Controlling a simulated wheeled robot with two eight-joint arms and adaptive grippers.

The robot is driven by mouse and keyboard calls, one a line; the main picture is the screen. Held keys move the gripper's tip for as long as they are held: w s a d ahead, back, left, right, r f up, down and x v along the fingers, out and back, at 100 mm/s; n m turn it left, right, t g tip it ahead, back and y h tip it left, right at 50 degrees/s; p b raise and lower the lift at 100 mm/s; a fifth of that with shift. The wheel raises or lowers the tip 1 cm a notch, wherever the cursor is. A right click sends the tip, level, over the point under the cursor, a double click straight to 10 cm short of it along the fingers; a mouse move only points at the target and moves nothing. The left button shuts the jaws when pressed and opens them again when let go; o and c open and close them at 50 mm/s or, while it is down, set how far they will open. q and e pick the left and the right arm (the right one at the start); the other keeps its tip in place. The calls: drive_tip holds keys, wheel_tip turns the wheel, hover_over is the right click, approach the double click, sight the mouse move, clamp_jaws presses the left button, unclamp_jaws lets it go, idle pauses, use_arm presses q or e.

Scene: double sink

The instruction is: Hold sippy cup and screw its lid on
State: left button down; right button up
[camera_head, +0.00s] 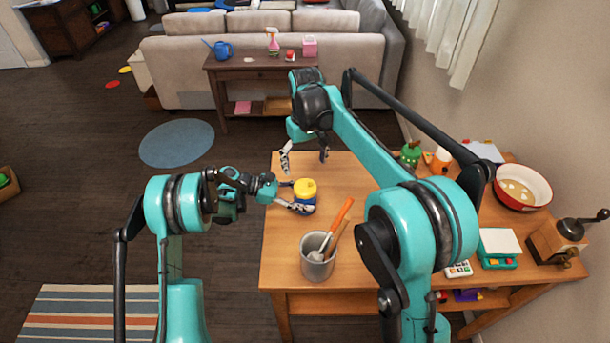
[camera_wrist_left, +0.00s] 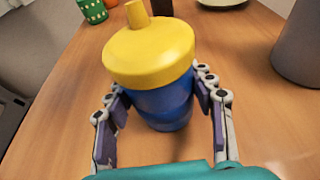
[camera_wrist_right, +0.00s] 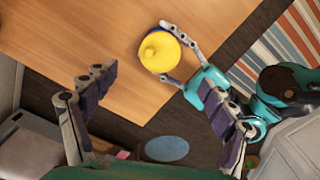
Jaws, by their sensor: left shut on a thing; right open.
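The blue sippy cup (camera_head: 303,207) stands upright near the left edge of the wooden table. Its yellow lid (camera_head: 305,188) with a short spout sits on top; I cannot tell whether it is screwed tight. In the left wrist view the lid (camera_wrist_left: 150,52) covers the top of the blue cup body (camera_wrist_left: 165,106). My left gripper (camera_head: 299,197) is shut around the cup body, one finger on each side below the lid. My right gripper (camera_head: 304,160) is open and empty, above and behind the cup. In the right wrist view the lid (camera_wrist_right: 160,52) lies beyond its spread fingers, apart from them.
A grey utensil holder (camera_head: 317,262) with an orange-handled tool stands in front of the cup. A green container (camera_head: 410,155), red bowl (camera_head: 523,187), scale (camera_head: 499,246) and coffee grinder (camera_head: 558,242) stand to the right. The table behind the cup is clear.

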wheel_tip(320, 180, up, 2)
drive_tip(key=shift+r, duration=0.1)
use_arm(q)
drive_tip(key=c, duration=0.5)
unclamp_jaws()
drive_tip(key=v, duration=1.2)
drive_tip(key=shift+f, duration=0.1)
